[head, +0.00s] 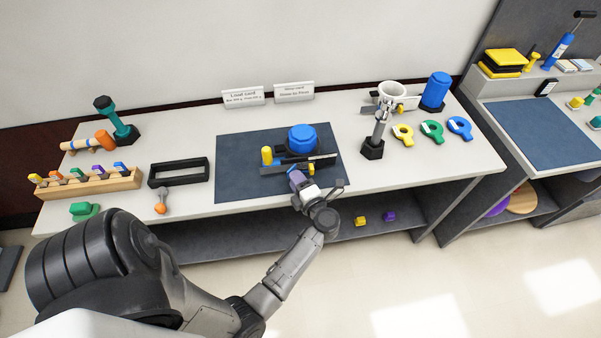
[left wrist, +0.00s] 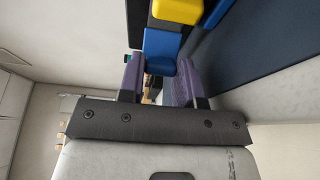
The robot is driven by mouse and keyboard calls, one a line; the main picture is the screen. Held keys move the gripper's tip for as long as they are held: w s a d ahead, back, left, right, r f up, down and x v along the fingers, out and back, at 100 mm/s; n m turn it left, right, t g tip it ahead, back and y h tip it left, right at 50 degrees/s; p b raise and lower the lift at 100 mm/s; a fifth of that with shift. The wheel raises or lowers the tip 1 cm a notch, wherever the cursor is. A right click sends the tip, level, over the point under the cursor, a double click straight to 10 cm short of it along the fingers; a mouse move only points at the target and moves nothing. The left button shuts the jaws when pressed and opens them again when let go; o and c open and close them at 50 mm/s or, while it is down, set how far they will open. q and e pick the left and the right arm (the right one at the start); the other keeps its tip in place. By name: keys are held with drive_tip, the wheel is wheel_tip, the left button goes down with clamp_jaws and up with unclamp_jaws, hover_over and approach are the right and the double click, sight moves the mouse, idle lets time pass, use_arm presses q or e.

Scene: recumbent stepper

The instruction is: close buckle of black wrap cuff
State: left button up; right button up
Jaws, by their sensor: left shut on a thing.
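The black wrap cuff (head: 285,150) lies around a blue cylinder (head: 302,137) on the dark blue mat. In the left wrist view the yellow piece (left wrist: 180,11) and the blue piece (left wrist: 161,43) are close ahead of the fingers. My left gripper (head: 296,179) is at the cuff's front side; in the left wrist view its purple fingers (left wrist: 161,78) are shut on the blue piece's near end. I cannot tell whether the buckle is engaged. My right gripper is not in view.
The dark mat (head: 240,180) has free room left of the cuff. A black open frame (head: 180,172) and a wooden peg rack (head: 88,184) stand further left.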

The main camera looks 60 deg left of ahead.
use_arm(q)
drive_tip(key=m+t+p, duration=0.1)
drive_tip(key=t, duration=0.1)
drive_tip(key=s+m+t+h+p, duration=0.1)
drive_tip(key=m+t+p, duration=0.1)
drive_tip(key=s+a+m+t+p, duration=0.1)
drive_tip(key=t+p, duration=0.1)
drive_tip(key=t, duration=0.1)
drive_tip(key=shift+a+r+m, duration=0.1)
drive_tip(key=shift+r+m, duration=0.15)
drive_tip(key=shift+m, duration=0.05)
drive_tip(key=shift+s+a+f+m+t+h+p, duration=0.15)
drive_tip(key=shift+m+t+h+p, duration=0.15)
drive_tip(key=shift+t, duration=0.25)
drive_tip(key=shift+s+a+r+m+t+h+p, duration=0.15)
drive_tip(key=shift+m+t+h, duration=0.2)
drive_tip(key=shift+t, duration=0.2)
drive_tip(key=shift+s+a+f+m+t+h+p, duration=0.1)
drive_tip(key=shift+a+m+t+h+p, duration=0.1)
drive_tip(key=shift+m+t+h, duration=0.4)
drive_tip(key=shift+s+a+f+m+t+h+p, duration=0.1)
drive_tip(key=shift+a+m+t+h+p, duration=0.2)
drive_tip(key=shift+m+t, duration=0.4)
drive_tip(key=shift+d, duration=0.1)
drive_tip(key=o, duration=0.9)
